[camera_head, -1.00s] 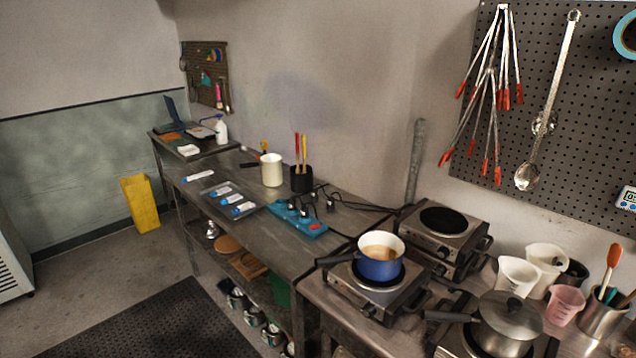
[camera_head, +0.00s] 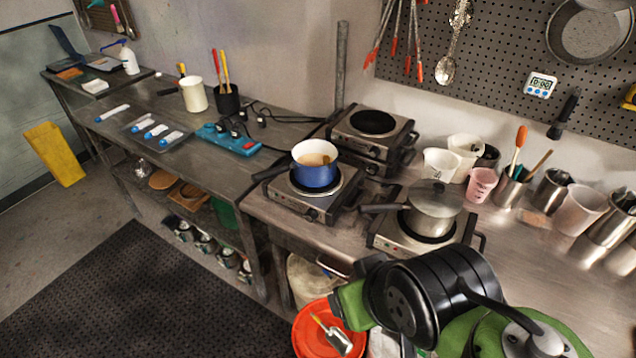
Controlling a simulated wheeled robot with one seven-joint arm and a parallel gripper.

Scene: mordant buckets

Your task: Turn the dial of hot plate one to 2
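Several hot plates stand on the metal bench; I cannot tell which one is hot plate one. One hot plate (camera_head: 346,200) carries a blue pot (camera_head: 316,176), with a small dark dial (camera_head: 312,214) on its front. Another hot plate (camera_head: 383,239) to its right carries a grey lidded saucepan (camera_head: 434,212); its front is small and its dial setting unreadable. Behind them, a hot plate with a bare black burner (camera_head: 373,122) sits stacked on another. My green and black arm shows at the bottom right, in front of the bench. My gripper's fingertips are not visible.
An orange bucket lid (camera_head: 305,335) with a small scoop (camera_head: 335,338) lies low, left of my arm. White beakers (camera_head: 440,163), a pink cup (camera_head: 481,186) and metal cups line the bench's right side. A dark mat (camera_head: 140,300) covers clear floor at left.

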